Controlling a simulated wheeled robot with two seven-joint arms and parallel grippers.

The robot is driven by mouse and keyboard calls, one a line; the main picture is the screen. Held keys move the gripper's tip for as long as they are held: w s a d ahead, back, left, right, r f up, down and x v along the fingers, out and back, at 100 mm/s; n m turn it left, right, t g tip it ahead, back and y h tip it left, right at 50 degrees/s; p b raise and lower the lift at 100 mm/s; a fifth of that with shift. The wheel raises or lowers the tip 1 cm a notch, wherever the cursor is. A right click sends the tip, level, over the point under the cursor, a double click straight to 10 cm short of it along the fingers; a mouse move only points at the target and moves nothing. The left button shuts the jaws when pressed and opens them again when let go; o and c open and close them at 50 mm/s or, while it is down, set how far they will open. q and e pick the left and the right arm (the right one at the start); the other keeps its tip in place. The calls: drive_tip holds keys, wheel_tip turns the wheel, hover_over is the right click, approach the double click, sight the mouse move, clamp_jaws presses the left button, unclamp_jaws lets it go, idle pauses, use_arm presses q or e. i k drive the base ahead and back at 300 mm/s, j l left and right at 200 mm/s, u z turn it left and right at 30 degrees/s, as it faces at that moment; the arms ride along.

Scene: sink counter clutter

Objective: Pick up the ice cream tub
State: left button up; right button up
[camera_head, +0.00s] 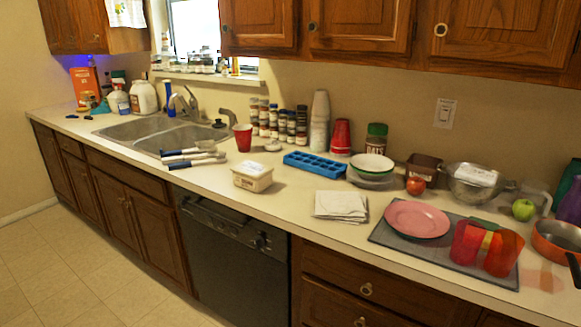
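The ice cream tub (252,178) looks like a small, squarish, cream-white container with a lid and some print on top. It stands upright on the white counter (285,218), near the front edge above the dark dishwasher. Nothing covers it in the head view. Neither my left nor my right gripper shows in this view.
A red cup (243,137) and blue-handled utensils (190,157) lie behind and left of the tub, by the sink (125,131). A blue ice tray (314,164) is behind right. Folded cloths (341,205) lie to the right. Counter between tub and cloths is clear.

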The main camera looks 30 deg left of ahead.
sight(249, 176)
drive_tip(key=i+j+z, duration=0.2)
drive_tip(key=j, duration=0.15)
drive_tip(key=i+j+z, duration=0.15)
drive_tip(key=j, duration=0.2)
drive_tip(key=i+j+z, duration=0.2)
drive_tip(key=j+z, duration=0.15)
drive_tip(key=j, duration=0.3)
drive_tip(key=k+j+z, duration=0.1)
drive_tip(key=j, duration=0.3)
drive_tip(key=k+j+z, duration=0.15)
drive_tip(key=j, duration=0.25)
drive_tip(key=k+j+z, duration=0.1)
drive_tip(key=j, duration=0.3)
drive_tip(key=k+j+z, duration=0.15)
drive_tip(key=j, duration=0.25)
drive_tip(key=k+j+z, duration=0.1)
drive_tip(key=k+j, duration=0.35)
drive_tip(key=k, duration=0.2)
